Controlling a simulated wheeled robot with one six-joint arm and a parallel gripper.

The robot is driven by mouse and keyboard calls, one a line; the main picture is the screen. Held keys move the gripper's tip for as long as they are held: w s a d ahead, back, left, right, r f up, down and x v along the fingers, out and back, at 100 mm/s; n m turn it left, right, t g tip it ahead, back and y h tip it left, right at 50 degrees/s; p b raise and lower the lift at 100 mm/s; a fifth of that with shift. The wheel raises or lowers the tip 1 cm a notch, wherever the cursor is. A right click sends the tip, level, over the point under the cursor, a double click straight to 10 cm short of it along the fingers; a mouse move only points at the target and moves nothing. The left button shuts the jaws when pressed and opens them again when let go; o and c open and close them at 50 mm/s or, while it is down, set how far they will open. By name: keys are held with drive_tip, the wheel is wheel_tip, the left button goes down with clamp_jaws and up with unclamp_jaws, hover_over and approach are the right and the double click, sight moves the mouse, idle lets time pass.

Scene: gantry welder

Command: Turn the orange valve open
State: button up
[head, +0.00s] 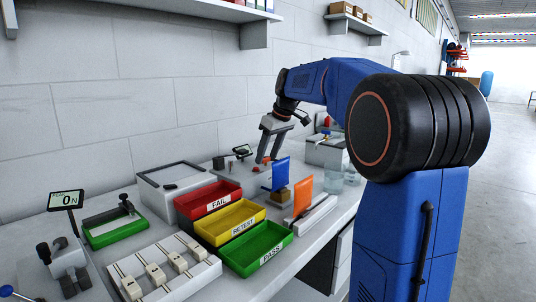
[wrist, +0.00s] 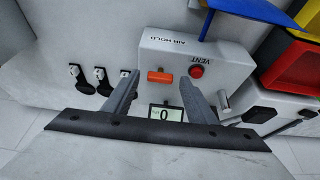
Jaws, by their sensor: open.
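The orange valve (wrist: 160,77) is a short bar-shaped handle on a white box (wrist: 216,48) lettered AIR HOLD and VENT. It lies crosswise in the wrist view. My gripper (wrist: 159,82) is open, with one finger to the left of the handle and one to the right. The handle shows between the fingertips, and no finger is seen clearly touching it; the depth gap cannot be told. In the head view my gripper (head: 267,161) points down over the back of the bench, and I cannot make out the valve there.
A red button (wrist: 196,72) is just right of the valve, close to the right finger. A small display (wrist: 166,114) reading 0 is near the fingers. Red (head: 208,186), yellow and green trays, plus blue (head: 281,174) and orange upright plates (head: 303,194), stand on the bench.

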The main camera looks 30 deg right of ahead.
drive_tip(key=c, duration=1.1)
drive_tip(key=m, duration=0.1)
drive_tip(key=m+h, duration=0.1)
drive_tip(key=m, duration=0.2)
drive_tip(key=shift+a+h, duration=0.25)
drive_tip(key=shift+h, duration=0.05)
drive_tip(key=m+h, duration=0.1)
drive_tip(key=m, duration=0.3)
drive_tip(key=shift+a+h, duration=0.2)
drive_tip(key=shift+h, duration=0.2)
drive_tip(key=m+h, duration=0.1)
drive_tip(key=m, duration=0.2)
drive_tip(key=m+g, duration=0.1)
drive_tip(key=m, duration=0.1)
drive_tip(key=shift+w+a+m+h, duration=0.15)
drive_tip(key=shift+a+m+h, duration=0.05)
drive_tip(key=shift+m+h, duration=0.2)
drive_tip(key=shift+w+m+g+h, duration=0.1)
drive_tip(key=shift+m+g+h, duration=0.4)
drive_tip(key=shift+m, duration=1.5)
drive_tip(key=shift+g, duration=0.3)
